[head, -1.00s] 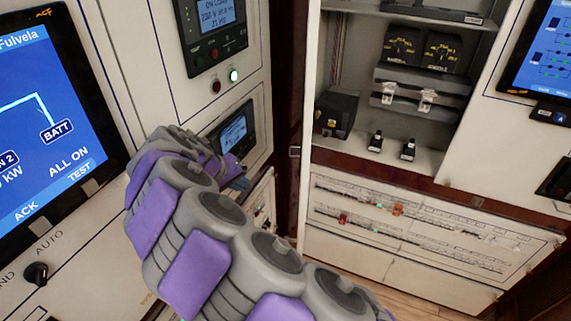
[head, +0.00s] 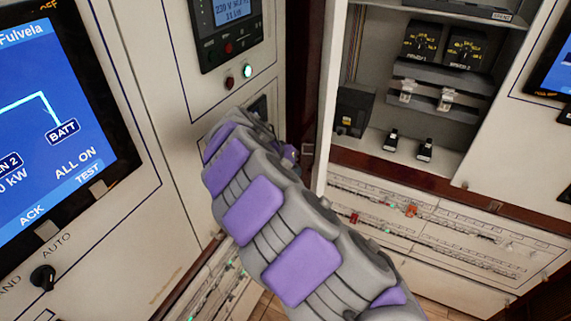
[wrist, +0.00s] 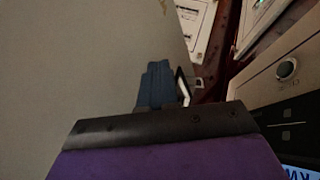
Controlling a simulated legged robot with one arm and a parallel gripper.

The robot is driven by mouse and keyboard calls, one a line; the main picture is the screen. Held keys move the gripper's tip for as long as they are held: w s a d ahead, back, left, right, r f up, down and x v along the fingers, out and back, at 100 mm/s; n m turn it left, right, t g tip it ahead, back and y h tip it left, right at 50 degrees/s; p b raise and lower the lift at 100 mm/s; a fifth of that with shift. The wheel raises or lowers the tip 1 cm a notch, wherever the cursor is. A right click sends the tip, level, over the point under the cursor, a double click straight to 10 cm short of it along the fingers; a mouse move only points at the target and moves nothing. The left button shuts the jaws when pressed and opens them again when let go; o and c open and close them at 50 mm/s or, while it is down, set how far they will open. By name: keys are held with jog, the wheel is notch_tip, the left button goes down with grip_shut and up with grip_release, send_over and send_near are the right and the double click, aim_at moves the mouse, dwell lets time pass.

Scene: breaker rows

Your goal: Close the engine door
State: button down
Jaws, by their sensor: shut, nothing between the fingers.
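An open cabinet (head: 370,90) stands right of centre in the head view, with gauges and switches inside. A pale upright edge (head: 327,100) runs along its left side; I cannot tell for sure whether this is the engine door. In the wrist view a large plain grey panel (wrist: 70,70) fills the left, possibly the door's face. My gripper's blue fingers (wrist: 157,82) are shut and empty, beside this panel's right edge. A small pale latch-like part (wrist: 198,84) shows just right of them. Contact with the panel cannot be told. In the head view my arm mostly hides the gripper.
A panel with a large blue display (head: 50,120) and a rotary knob (head: 43,278) stands close at the left. A controller (head: 228,30) sits above my arm. Rows of breakers (head: 410,228) lie below the cabinet. A strip of floor (head: 440,310) shows at the bottom.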

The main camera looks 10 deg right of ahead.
jog(key=shift+s+d+r, duration=0.1)
jog(key=shift+s+d, duration=0.2)
jog(key=shift+d, duration=0.65)
jog(key=shift+s+d, duration=0.25)
jog(key=shift+d, duration=0.65)
jog(key=shift+s, duration=0.1)
